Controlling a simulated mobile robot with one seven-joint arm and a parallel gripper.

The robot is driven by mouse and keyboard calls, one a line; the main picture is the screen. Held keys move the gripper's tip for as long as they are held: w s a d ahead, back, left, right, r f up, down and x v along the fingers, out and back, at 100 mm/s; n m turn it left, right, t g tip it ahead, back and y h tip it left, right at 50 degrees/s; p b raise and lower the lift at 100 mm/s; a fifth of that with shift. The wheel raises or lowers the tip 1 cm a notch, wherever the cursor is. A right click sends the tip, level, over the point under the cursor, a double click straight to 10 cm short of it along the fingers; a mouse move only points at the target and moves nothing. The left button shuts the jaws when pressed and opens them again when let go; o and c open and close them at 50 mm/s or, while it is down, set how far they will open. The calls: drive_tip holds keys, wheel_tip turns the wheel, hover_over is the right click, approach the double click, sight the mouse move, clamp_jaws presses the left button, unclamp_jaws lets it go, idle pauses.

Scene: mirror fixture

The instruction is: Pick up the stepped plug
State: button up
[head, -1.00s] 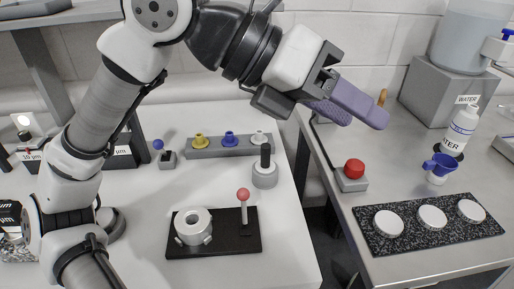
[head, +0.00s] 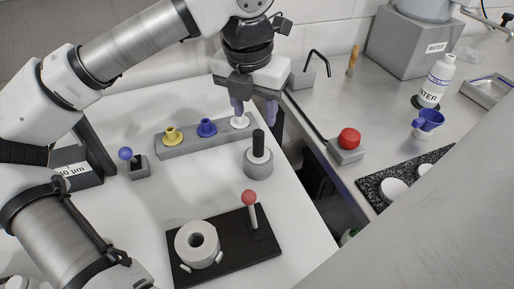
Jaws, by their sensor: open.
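A grey round piece with an upright black handle (head: 258,158), which looks like the stepped plug, stands on the white table. It is upright, right of the rail with coloured pieces and behind the black plate. Its lower shape is too small to make out any steps. My gripper (head: 255,111) points down with its two purple fingers apart and nothing visible between them. In the picture it is just above the plug's handle and beside the white piece at the rail's right end. I cannot tell its exact height or depth relative to the plug.
A grey rail (head: 190,145) holds yellow, blue and white pieces. A black plate (head: 225,262) bears a white ring (head: 197,243) and a pink-knobbed lever (head: 249,200). A blue-knobbed block (head: 137,166) stands left. A red button (head: 349,139) is on the metal bench, across a gap.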

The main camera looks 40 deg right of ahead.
sight(258, 133)
drive_tip(key=f, duration=0.3)
drive_tip(key=d+f+p, duration=0.1)
drive_tip(key=f, duration=0.2)
drive_tip(key=f+p, duration=0.1)
drive_tip(key=f, duration=0.2)
drive_tip(key=shift+w+d+f, duration=0.15)
drive_tip(key=shift+w+d, duration=0.1)
drive_tip(key=shift+w, duration=0.05)
clamp_jaws()
